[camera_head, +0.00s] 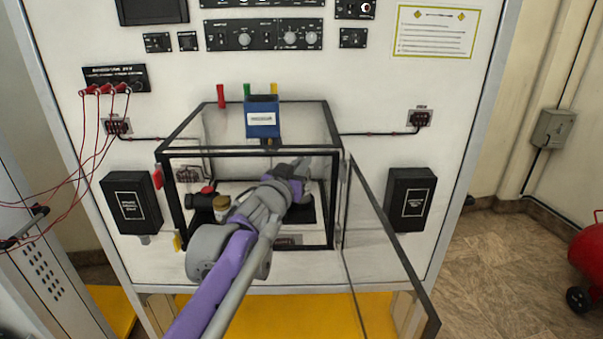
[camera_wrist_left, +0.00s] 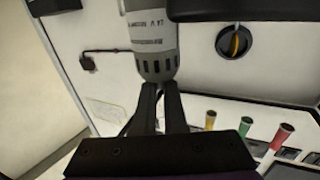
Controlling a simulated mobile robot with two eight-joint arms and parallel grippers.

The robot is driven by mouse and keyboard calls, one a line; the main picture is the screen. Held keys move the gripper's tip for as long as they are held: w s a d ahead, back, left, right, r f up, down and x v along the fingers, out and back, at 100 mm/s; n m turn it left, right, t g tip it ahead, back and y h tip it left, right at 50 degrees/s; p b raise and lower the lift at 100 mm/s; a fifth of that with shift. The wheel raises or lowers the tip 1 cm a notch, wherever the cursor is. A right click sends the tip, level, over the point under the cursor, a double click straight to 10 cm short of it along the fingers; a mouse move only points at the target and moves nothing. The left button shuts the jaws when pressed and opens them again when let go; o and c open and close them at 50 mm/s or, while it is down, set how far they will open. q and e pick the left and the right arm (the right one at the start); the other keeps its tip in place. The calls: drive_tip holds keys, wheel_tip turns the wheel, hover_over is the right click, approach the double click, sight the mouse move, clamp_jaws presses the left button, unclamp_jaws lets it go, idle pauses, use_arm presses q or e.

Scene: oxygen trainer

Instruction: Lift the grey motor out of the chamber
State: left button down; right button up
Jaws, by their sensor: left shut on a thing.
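The chamber (camera_head: 163,180) is a clear box with a black frame on the white panel, its glass door (camera_head: 385,250) swung open to the right. My left arm reaches in through the open front. My left gripper (camera_head: 297,178) is inside the chamber; its fingertips are hard to make out there. In the left wrist view my left gripper (camera_wrist_left: 160,90) is shut on the grey motor (camera_wrist_left: 155,45), a cylinder with printed text and dark slots near its end. In the head view the motor (camera_head: 303,164) shows only as a small grey part by the gripper. My right gripper is out of view.
A blue box (camera_head: 262,129) hangs at the chamber's top, with red (camera_head: 220,96), green and yellow plugs along the upper edge. A brass-coloured part (camera_head: 221,203) sits low inside at left. Black boxes (camera_head: 410,200) flank the chamber. Red wires hang at far left.

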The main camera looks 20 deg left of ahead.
use_arm(q)
drive_tip(key=shift+w+r, duration=0.1)
drive_tip(key=shift+r, duration=0.25)
wheel_tip(320, 180, up, 3)
drive_tip(key=shift+a+f, duration=0.1)
drive_tip(key=s+d, duration=0.2)
drive_tip(key=s, duration=0.6)
drive_tip(key=s+d+p, duration=0.1)
drive_tip(key=s+d, duration=0.2)
drive_tip(key=s, duration=0.6)
drive_tip(key=shift+s, duration=0.15)
drive_tip(key=shift+f, duration=0.1)
drive_tip(key=shift+a, duration=0.1)
